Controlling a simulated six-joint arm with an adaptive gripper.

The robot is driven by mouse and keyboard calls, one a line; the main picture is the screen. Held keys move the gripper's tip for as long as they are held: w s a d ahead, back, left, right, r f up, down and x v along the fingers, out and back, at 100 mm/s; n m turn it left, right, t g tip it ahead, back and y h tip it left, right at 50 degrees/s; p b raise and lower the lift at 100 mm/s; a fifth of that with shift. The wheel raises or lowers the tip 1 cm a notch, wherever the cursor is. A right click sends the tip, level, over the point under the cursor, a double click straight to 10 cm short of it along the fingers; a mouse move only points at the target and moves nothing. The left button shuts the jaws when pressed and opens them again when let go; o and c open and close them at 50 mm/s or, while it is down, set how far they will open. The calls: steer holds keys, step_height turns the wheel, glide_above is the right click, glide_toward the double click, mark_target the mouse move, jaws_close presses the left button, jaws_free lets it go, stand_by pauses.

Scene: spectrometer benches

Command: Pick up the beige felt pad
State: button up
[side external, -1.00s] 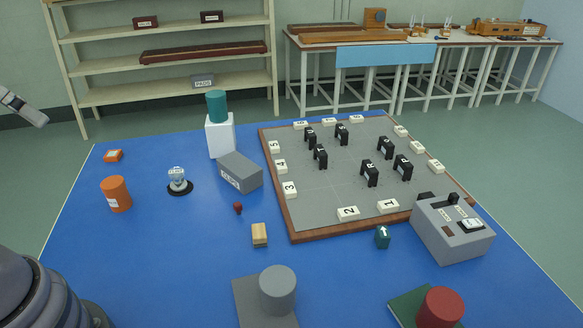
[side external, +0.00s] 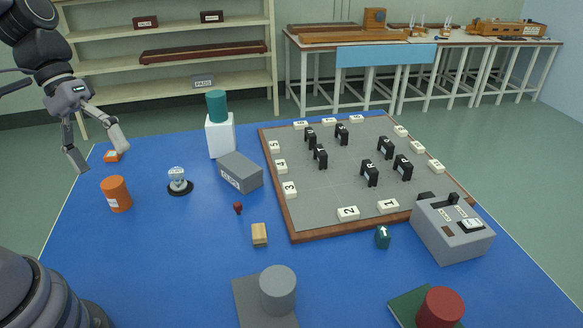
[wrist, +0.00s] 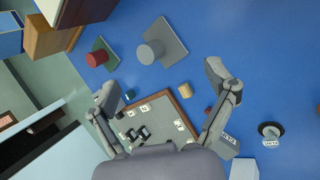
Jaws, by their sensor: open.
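The beige felt pad (side external: 260,234) looks like a small beige block with a darker band. It lies on the blue mat, left of the board's near-left corner. It also shows in the wrist view (wrist: 186,90), where it appears between my spread fingers but far below them. My gripper (side external: 98,150) is open and empty. It hangs in the air at the far left of the side view, well apart from the pad. Its fingers also show in the wrist view (wrist: 160,84). Nothing hides the pad.
Near the pad are a small dark-red knob (side external: 238,208), a grey plate with a cylinder (side external: 277,290), a grey box (side external: 240,172) and the framed board (side external: 330,205). An orange cylinder (side external: 116,194) stands below my gripper. The mat left of the pad is clear.

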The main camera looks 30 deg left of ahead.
steer(key=w+d+f+n+h, duration=0.3)
steer(key=w+f+n+h, duration=0.2)
steer(key=w+n+h, duration=0.15)
steer(key=n+t+y, duration=0.2)
steer(key=n+t, duration=0.8)
steer(key=n, duration=0.6)
glide_above(253, 231)
steer(key=s+a, duration=0.9)
steer(key=f, duration=2.2)
steer(key=shift+w+d+f, duration=0.1)
steer(key=shift+w, duration=0.1)
steer(key=shift+g, duration=0.3)
steer(key=x, duration=0.7)
steer(key=shift+w+d+f, duration=0.1)
steer(key=shift+w+f, duration=0.2)
steer(key=shift+f, duration=0.1)
steer(key=shift+y, duration=0.25)
steer(key=shift+a+f+x, duration=0.1)
steer(key=shift+a+x, duration=0.05)
steer(key=shift+x, duration=1.35)
steer(key=shift+a+f+x, duration=0.1)
steer(key=shift+f+x, duration=0.05)
steer(key=shift+x, duration=1.35)
steer(key=shift+w, duration=0.15)
steer(key=c, duration=1.2)
